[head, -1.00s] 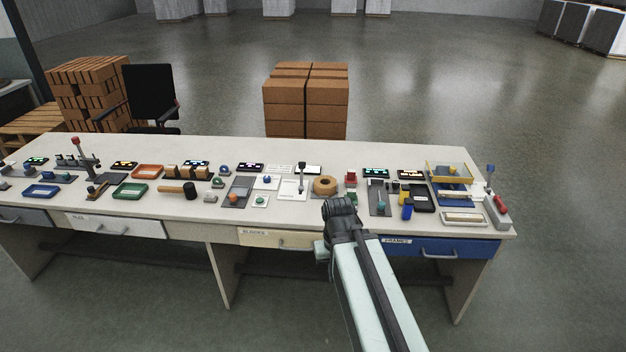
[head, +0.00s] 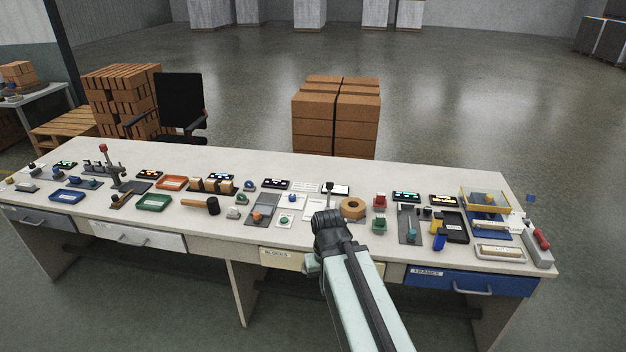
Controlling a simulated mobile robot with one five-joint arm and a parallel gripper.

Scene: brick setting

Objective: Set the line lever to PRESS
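An upright lever with a dark knob (head: 329,187) stands on a white labelled plate (head: 314,208) near the middle of the bench. The dark joint of my arm covers part of the plate's right side from this viewpoint.
The bench (head: 250,170) is crowded with small trays, switches, a mallet (head: 203,204) and a tape ring (head: 353,208). A yellow-framed box (head: 485,199) stands at the right. Stacked boxes (head: 336,115) and a black chair (head: 180,105) are behind. The bench's back strip is mostly clear.

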